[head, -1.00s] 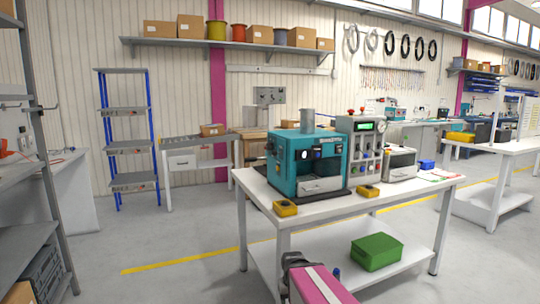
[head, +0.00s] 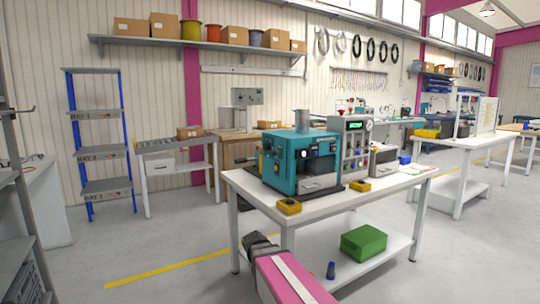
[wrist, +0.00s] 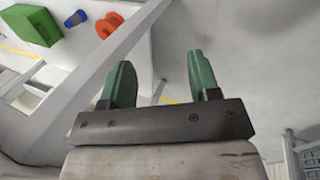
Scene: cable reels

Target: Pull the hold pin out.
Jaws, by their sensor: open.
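I cannot make out the hold pin in either view. A teal machine (head: 302,162) with dark knobs and a drawer stands on the white workbench (head: 240,185), and a grey control unit (head: 355,150) with a green display stands beside it. My gripper (wrist: 160,82) is open and empty in the wrist view, its two green fingers apart over the floor. In the head view my pink arm shows at the bottom, in front of the bench, apart from the machine.
A blue-posted rack (head: 100,150) stands left. Floor is clear front left.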

